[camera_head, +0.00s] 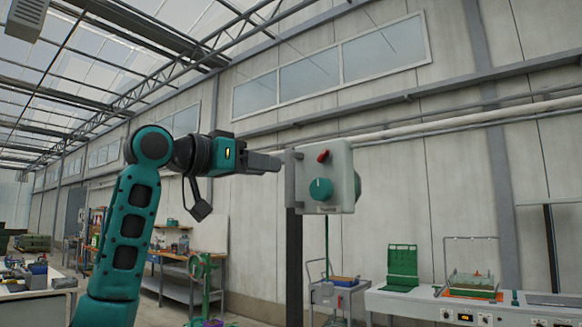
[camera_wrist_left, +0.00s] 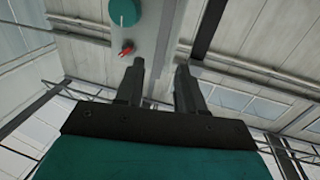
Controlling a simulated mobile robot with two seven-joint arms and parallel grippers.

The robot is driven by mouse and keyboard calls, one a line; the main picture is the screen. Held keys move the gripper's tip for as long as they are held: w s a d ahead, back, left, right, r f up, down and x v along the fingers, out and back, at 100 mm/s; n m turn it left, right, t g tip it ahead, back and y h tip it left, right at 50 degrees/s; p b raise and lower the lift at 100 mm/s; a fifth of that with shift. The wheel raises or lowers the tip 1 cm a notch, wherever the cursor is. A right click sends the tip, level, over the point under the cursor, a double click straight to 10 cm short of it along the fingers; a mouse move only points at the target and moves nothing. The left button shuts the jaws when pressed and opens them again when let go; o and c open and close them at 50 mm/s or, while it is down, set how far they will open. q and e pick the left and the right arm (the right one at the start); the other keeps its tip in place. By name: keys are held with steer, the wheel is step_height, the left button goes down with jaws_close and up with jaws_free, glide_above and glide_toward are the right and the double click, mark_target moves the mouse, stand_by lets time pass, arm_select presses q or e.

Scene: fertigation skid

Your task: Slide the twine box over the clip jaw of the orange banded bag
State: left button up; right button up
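I do not make out the twine box, the orange banded bag or its clip jaw in either view. My left gripper (camera_head: 280,162) is raised at the middle of the head view, pointing right at the left side of a grey control box. In the left wrist view its two dark fingers (camera_wrist_left: 160,68) stand apart with nothing clearly held between them. Whether they touch the control box, I cannot tell. My right gripper is not in view.
The control box (camera_head: 341,170) has a green knob (camera_head: 321,189) and a red switch (camera_head: 323,156), on a dark post (camera_head: 294,260). A bench (camera_head: 400,301) at lower right bears a green holder (camera_head: 402,262) and a tray rack (camera_head: 472,281). A cart (camera_head: 322,293) stands beside it.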

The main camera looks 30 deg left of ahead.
mark_target(289, 200)
arm_select(q)
steer(key=p+x, duration=0.1)
steer(key=x, duration=0.6)
steer(key=shift+w, duration=0.15)
steer(key=shift+c, duration=0.5)
jaws_close()
